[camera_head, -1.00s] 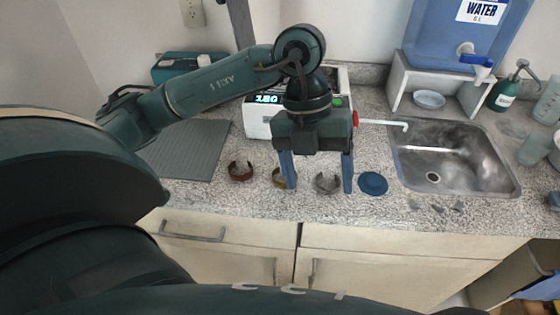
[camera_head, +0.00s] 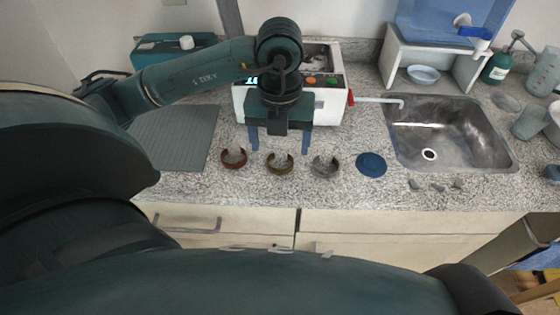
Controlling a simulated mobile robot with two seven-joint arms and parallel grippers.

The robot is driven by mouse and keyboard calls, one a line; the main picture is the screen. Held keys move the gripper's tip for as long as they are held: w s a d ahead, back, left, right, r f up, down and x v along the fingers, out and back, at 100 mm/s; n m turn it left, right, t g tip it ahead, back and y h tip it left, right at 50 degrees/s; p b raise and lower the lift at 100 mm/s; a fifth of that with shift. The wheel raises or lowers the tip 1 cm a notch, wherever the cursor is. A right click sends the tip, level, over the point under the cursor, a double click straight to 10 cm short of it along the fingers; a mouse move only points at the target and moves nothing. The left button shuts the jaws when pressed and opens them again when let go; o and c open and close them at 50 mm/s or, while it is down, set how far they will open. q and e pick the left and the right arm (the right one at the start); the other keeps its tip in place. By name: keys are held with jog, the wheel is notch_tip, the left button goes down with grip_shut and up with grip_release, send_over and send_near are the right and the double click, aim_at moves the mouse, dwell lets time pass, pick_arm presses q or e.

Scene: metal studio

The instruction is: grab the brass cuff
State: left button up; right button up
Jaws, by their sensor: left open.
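The brass cuff (camera_head: 280,168) is an open, yellow-brown ring on the speckled counter, the middle one of a row of three cuffs. A copper-red cuff (camera_head: 233,163) lies to its left and a silver-grey cuff (camera_head: 325,170) to its right. My left gripper (camera_head: 280,149) is open, with its two blue fingers spread and pointing down. It is empty. In the picture the fingertips are just above the brass cuff, one toward each side of it; the exact height is hard to tell. My right gripper is out of view.
A blue disc (camera_head: 371,164) lies right of the cuffs, before the metal sink (camera_head: 453,164). A white machine with buttons (camera_head: 330,100) stands behind my gripper. A grey ribbed mat (camera_head: 180,150) lies to the left.

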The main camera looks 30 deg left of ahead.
pick_arm(q)
notch_tip(320, 180, down, 5)
jog(key=shift+w+f+p, duration=0.1)
jog(key=shift+w+p, duration=0.05)
jog(key=shift+p, duration=0.25)
jog(key=shift+c, duration=0.2)
jog(key=c, duration=1)
